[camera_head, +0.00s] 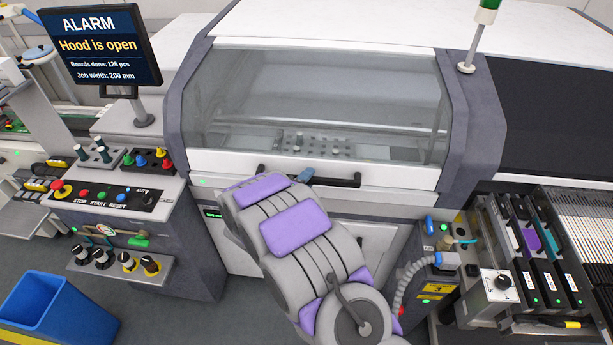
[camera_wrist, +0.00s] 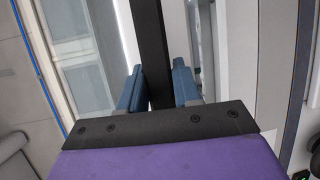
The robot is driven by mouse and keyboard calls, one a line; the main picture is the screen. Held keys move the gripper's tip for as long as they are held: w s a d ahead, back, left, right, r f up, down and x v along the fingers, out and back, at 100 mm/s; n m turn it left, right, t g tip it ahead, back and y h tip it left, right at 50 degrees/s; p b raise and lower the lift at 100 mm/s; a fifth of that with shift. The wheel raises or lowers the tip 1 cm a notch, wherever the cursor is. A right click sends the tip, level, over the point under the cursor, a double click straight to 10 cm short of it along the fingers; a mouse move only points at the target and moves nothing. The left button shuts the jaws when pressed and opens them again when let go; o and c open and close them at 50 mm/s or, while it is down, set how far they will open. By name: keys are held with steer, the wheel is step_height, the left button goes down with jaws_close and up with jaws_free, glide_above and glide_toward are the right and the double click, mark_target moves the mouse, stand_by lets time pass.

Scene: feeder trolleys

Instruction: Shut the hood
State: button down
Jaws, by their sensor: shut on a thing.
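The hood (camera_head: 330,48) is a white-framed cover with a large clear window on the machine. It sits low over the opening; I cannot tell whether a gap remains at its lower edge. Its dark bar handle (camera_head: 340,181) runs along the lower front. My gripper (camera_head: 305,175) is at the handle, mostly hidden behind my own arm. In the wrist view, the blue fingers of my gripper (camera_wrist: 157,88) are shut around the black handle bar (camera_wrist: 150,40). The screen (camera_head: 100,48) reads "ALARM, Hood is open".
A control panel (camera_head: 110,195) with buttons stands at the left, above a blue bin (camera_head: 45,305). A small unit with a grey hose (camera_head: 432,275) and feeder trolley slots (camera_head: 530,250) stand at the right. A signal lamp (camera_head: 480,35) rises behind the hood's right side.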

steer(key=shift+f, duration=0.15)
steer(key=c, duration=0.9)
jaws_free()
steer(key=p+v, duration=0.1)
steer(key=v, duration=1.6)
steer(key=shift+s+p, duration=0.2)
steer(key=shift+p, duration=0.2)
